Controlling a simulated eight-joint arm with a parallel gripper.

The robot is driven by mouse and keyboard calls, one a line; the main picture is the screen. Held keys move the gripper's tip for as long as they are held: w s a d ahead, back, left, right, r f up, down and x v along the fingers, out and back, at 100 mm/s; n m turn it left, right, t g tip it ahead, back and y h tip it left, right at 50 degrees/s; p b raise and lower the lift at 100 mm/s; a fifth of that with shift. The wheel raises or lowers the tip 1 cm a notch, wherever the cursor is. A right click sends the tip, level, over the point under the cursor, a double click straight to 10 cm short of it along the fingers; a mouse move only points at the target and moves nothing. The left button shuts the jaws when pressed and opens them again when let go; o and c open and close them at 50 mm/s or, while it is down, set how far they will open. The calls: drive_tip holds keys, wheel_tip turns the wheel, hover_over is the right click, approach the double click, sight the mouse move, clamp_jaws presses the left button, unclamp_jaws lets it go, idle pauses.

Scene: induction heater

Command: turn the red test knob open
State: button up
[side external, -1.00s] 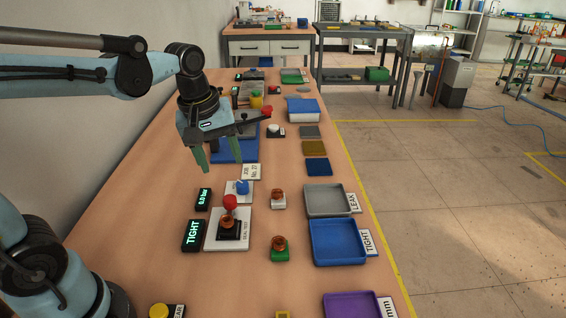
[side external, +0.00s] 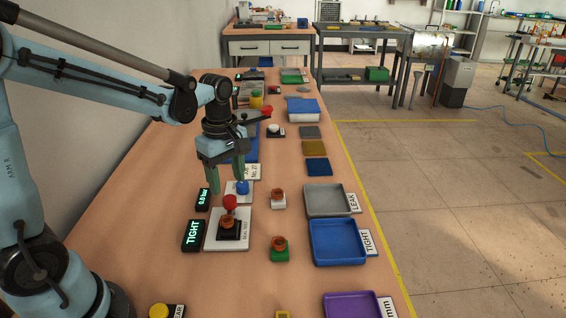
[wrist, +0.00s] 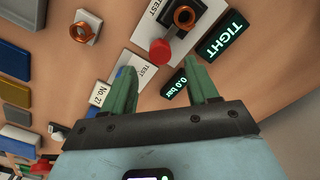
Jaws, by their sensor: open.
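The red test knob (side external: 230,202) stands at the far end of the white test plate (side external: 213,241). It also shows in the wrist view (wrist: 160,52), just beyond and between the fingertips. My gripper (side external: 227,187) has its green fingers open, pointing down, with nothing visible between them; they also show in the wrist view (wrist: 159,70). The gripper is just behind the red knob, near the blue knob (side external: 242,187); I cannot tell whether it touches that. A copper-coloured fitting (side external: 228,221) sits on the black block of the plate.
A display reading "TIGHT" (side external: 193,235) and one reading "0.0 bar" (side external: 202,200) stand left of the plates. More copper-coloured fittings stand on a white base (side external: 279,205) and a green base (side external: 279,256). Grey (side external: 325,213) and blue (side external: 337,256) trays line the right edge.

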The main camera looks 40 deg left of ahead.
sight(230, 198)
drive_tip(key=shift+f, duration=2.5)
drive_tip(key=c, duration=1)
drive_tip(key=shift+c, duration=0.2)
